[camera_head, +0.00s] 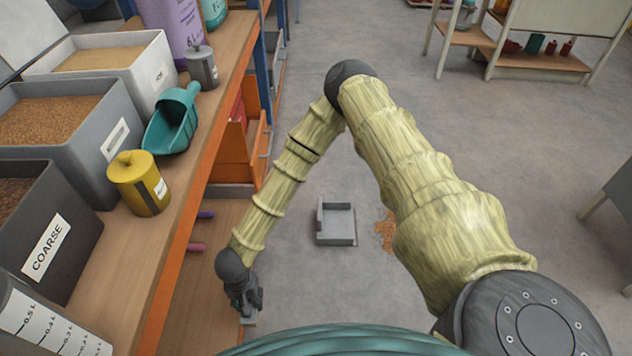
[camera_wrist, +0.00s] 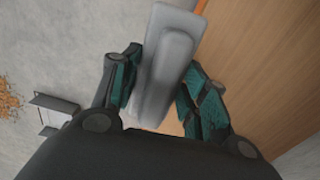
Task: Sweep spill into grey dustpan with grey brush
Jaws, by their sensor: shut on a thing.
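My gripper (camera_head: 246,298) is low beside the shelf at the lower left of the head view. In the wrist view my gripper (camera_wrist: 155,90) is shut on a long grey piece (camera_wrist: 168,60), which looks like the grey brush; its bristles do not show. The grey dustpan (camera_head: 337,238) lies on the floor right of my gripper. It also shows in the wrist view at the left edge (camera_wrist: 52,106). The orange-brown spill (camera_head: 385,230) lies on the floor just right of the dustpan, partly hidden by my arm. It also shows in the wrist view (camera_wrist: 9,99).
A wooden bench (camera_head: 200,150) with bins, a yellow canister (camera_head: 138,182) and a teal scoop (camera_head: 174,120) stands at left. A low wooden shelf (camera_head: 222,235) below it holds a purple and a pink handle.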

